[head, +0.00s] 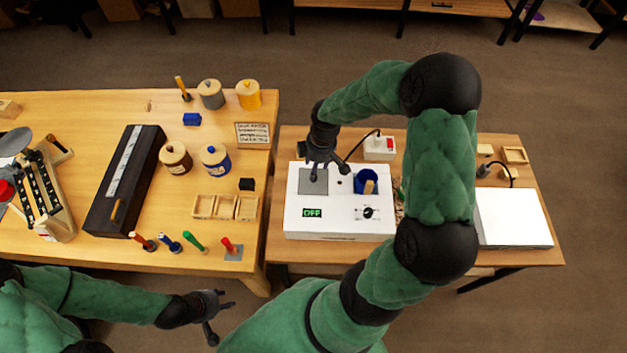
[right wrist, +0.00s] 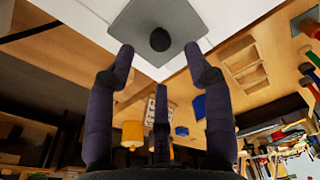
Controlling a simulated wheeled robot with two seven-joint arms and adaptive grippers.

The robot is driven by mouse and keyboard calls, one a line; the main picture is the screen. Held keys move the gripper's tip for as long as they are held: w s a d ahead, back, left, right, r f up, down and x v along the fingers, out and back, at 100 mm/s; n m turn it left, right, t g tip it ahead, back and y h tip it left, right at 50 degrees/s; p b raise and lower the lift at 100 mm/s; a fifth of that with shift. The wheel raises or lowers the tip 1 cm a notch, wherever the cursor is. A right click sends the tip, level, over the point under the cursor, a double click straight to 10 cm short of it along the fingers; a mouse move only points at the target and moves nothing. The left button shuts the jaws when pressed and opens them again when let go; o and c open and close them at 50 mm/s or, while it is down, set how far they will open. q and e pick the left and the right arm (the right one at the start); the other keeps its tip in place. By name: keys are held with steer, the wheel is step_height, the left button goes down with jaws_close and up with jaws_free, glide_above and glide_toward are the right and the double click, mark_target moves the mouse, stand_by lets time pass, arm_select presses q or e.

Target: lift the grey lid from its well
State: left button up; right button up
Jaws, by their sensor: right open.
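The grey lid (head: 311,185) is a flat square plate on top of the white box (head: 340,225) on the right bench. In the right wrist view the lid (right wrist: 150,18) has a round black knob (right wrist: 160,39) in its middle. My right gripper (head: 322,172) is open just above the lid in the head view. In the right wrist view its fingers (right wrist: 160,62) are spread on either side below the knob, with nothing between them. The well beneath the lid is hidden. My left gripper (head: 220,309) is open and empty, in front of the left bench.
A blue pot (head: 366,183) with a wooden piece is set in the white box, beside a black dial and an OFF display (head: 312,213). A red-switched socket box (head: 379,147) stands behind. Jars, handled tools and a wooden tray (head: 224,207) stand on the left bench.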

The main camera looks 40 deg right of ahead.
mark_target(320, 186)
steer(key=shift+f, duration=0.5)
steer(key=f, duration=0.2)
steer(key=f+b, duration=0.1)
steer(key=f, duration=0.1)
steer(key=shift+w+a+f, duration=0.1)
steer(key=shift+w+a, duration=0.1)
jaws_close()
